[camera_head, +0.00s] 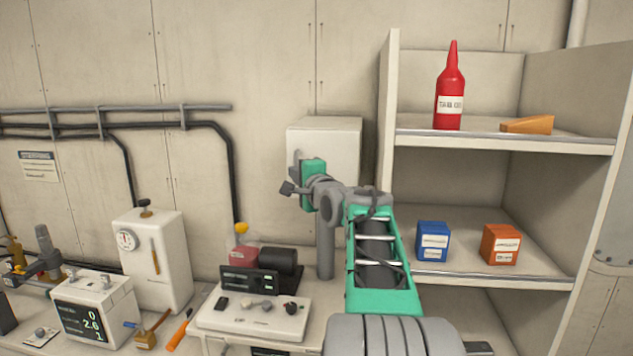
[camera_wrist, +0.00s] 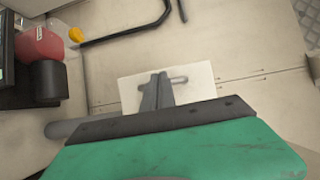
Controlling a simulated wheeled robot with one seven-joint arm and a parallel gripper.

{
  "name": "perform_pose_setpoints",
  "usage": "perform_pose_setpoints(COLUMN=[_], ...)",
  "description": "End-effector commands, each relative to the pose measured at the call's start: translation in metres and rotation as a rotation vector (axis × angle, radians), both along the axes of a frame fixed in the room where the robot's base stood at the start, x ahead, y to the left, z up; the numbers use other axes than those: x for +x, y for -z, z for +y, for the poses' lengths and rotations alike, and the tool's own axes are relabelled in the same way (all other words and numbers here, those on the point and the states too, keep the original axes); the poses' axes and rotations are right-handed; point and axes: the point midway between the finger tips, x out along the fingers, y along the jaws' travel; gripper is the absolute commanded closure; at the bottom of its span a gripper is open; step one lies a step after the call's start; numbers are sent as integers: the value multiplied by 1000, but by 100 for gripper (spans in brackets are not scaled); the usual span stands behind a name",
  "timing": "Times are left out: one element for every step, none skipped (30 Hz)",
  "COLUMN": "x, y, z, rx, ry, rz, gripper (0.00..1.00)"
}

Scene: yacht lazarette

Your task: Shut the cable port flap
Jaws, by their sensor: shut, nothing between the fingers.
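A pale box (camera_head: 338,135) stands on a grey post against the back wall, left of the shelf unit. In the wrist view its pale panel (camera_wrist: 196,76) carries a thin grey bar or slot. I see no separate part that I can surely name as the cable port flap, and I cannot tell its angle. My gripper (camera_head: 293,174) is in front of the box's left side in the head view and hides part of it. In the wrist view my gripper (camera_wrist: 157,88) has its fingers together and empty, overlapping the panel. I cannot tell whether they touch it.
The shelf unit (camera_head: 388,130) on the right holds a red bottle (camera_head: 449,95), an orange wedge (camera_head: 528,125), a blue box (camera_head: 433,241) and an orange box (camera_head: 501,244). Several instruments crowd the bench below, including a white console (camera_head: 250,315). Black pipes (camera_head: 226,150) run along the left wall.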

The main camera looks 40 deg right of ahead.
Motion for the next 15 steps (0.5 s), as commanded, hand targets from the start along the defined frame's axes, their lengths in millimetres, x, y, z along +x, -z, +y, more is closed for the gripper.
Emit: perform_pose_setpoints(x=[4, 5, 7, 9, 10, 11, 12, 12, 13, 13, 13, 14, 14, 14, 14], y=[0, 0, 0, 0, 0, 0, 0, 0, 0, 0, -1, -1, -1, -1, -2], z=[-2, -3, -4, -5, -5, -6, -6, -7, -7, -7, -7, -7, -7, -7, -7], rx=[1, 1, 1, 0, 0, 0, 0, 0, 0, 0, -1, -1, -1, -2, -2], ry=[0, 1, 2, 2, 2, 2, 2, 2, 2, 2, 3, 3, 3, 3, 3], rz=[1, 1, 1, 1, 0, 0, 0, 0, -1, -1, -2, -2, -3, -3, -4], gripper=[100, 100, 100, 100, 100, 100, 100, 100, 100, 100, 100, 100, 100, 100, 100])
